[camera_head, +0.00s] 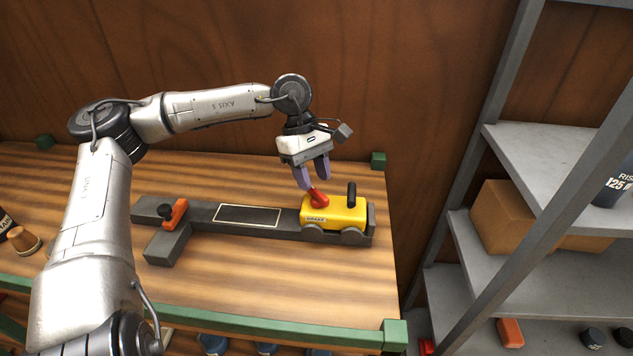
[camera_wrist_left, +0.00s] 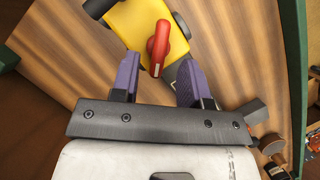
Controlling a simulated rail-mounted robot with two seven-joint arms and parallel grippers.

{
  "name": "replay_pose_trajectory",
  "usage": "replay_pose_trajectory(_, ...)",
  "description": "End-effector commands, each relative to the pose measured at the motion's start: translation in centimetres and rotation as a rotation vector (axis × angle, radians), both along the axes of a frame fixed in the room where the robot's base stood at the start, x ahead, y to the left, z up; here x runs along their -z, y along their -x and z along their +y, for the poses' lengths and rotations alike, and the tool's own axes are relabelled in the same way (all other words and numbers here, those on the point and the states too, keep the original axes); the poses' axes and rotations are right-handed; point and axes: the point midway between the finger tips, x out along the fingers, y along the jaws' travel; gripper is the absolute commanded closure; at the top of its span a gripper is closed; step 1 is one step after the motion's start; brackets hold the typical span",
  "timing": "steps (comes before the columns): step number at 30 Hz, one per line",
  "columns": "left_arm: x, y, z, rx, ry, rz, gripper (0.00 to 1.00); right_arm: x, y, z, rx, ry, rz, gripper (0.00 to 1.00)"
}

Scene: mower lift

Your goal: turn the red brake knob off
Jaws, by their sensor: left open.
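The red brake knob (camera_head: 318,197) sits on top of the yellow mower body (camera_head: 345,213), which stands at the right end of a dark grey track on the workbench. My left gripper (camera_head: 314,182) is open just above and behind the knob, its two purple fingers pointing down. In the left wrist view the red knob (camera_wrist_left: 158,48) lies ahead of the gap between the open fingers (camera_wrist_left: 158,74), its near end close to the fingertip line. I cannot tell whether a finger touches it. My right gripper is not in view.
A black post (camera_head: 351,194) stands on the mower right of the knob. An orange clamp with a black knob (camera_head: 174,214) sits at the track's left end. Grey shelves (camera_head: 540,160) with a cardboard box (camera_head: 503,217) stand right of the bench. The bench front is clear.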

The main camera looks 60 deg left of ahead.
Motion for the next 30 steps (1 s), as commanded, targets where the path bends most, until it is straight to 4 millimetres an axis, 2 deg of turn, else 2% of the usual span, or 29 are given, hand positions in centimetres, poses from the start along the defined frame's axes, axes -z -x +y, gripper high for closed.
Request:
replay_pose_trajectory(9,2.5,-0.2,-1.0,0.0,0.001,0.001,0.58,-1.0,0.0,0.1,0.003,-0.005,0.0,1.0)
replay_pose_trajectory(21,2.9,-0.2,-1.2,0.001,0.0,-0.001,0.59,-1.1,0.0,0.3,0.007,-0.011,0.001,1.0)
replay_pose_trajectory(30,2.9,-0.2,-1.2,0.001,0.0,-0.001,0.88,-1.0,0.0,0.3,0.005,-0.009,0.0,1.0)
